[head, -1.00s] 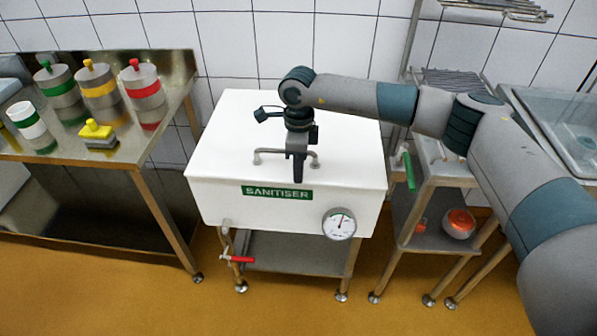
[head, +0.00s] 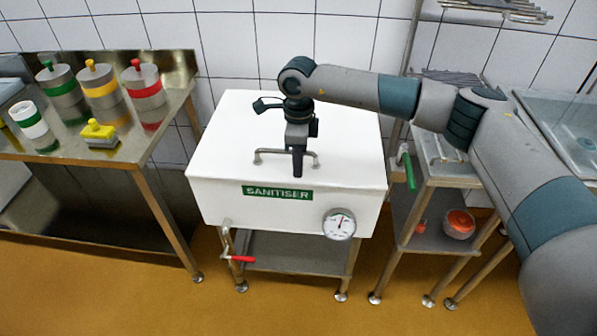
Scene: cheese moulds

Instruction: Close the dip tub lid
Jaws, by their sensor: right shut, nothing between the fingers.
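The dip tub (head: 285,215) is a white box labelled SANITISER on a steel stand in the middle of the head view. Its white lid (head: 225,150) lies flat over the top, and no opening into the tub shows. A grey bar handle (head: 268,153) stands near the lid's front edge. My right gripper (head: 298,172) points down at the middle of this handle, with its fingers shut and empty. The fingers overlap the handle in the picture; I cannot tell whether they touch it. My left gripper is not in view.
A steel table (head: 125,150) at left carries several moulds with coloured bands and a yellow-topped block (head: 99,134). A dial gauge (head: 339,224) and a red-handled tap (head: 240,259) stick out at the tub's front. A small steel trolley (head: 440,172) and a sink (head: 570,130) stand at right.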

